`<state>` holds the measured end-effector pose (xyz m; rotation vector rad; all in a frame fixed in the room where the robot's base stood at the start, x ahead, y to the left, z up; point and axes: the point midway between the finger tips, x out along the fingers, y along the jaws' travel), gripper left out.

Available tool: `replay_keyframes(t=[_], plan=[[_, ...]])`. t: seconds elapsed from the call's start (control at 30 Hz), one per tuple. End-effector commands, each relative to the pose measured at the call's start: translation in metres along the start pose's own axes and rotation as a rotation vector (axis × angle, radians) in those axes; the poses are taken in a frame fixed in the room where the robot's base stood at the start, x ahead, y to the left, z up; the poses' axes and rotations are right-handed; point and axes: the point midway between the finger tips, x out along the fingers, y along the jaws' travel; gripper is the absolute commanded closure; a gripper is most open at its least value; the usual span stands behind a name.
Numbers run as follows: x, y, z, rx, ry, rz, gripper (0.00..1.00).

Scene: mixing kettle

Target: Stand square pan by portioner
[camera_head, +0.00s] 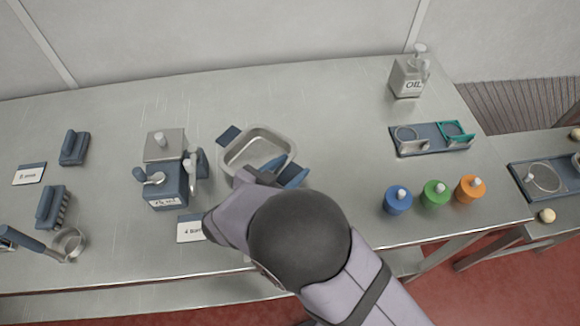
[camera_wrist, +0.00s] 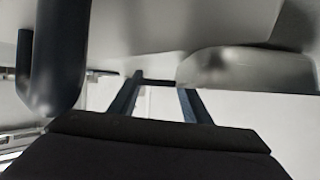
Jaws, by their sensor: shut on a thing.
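The square pan (camera_head: 235,158) is a shallow silver metal pan with rounded corners and dark blue grips, right of the portioner in the head view. The portioner (camera_head: 168,186) is a dark blue box with a metal top, a lever and a label on its front. My gripper (camera_wrist: 158,88) is shut on the pan at its near side; my arm hides most of this hold in the head view. The pan's grey metal (camera_wrist: 240,68) fills the upper right of the wrist view. I cannot tell whether the pan touches the table.
A label card (camera_head: 190,228) lies in front of the portioner. Brushes (camera_head: 52,207) and a ladle-like pot (camera_head: 70,243) are at the left. Blue (camera_head: 398,200), green (camera_head: 435,193) and orange (camera_head: 470,189) jars, a ring holder (camera_head: 430,150) and an oil dispenser (camera_head: 407,78) are at the right.

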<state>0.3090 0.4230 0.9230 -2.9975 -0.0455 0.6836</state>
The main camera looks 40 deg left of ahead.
Motion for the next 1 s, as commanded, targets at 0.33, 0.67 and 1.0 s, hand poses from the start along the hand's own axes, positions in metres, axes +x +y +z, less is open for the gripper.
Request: replay_keyframes(t=[0.33,0.67,1.0], plan=[[0.001,0.000,0.002,0.000,0.000,0.000,0.38],[-0.002,0.000,0.000,0.000,0.000,-0.001,0.38],[-0.049,-0.002,0.001,0.000,0.000,-0.005,0.38]])
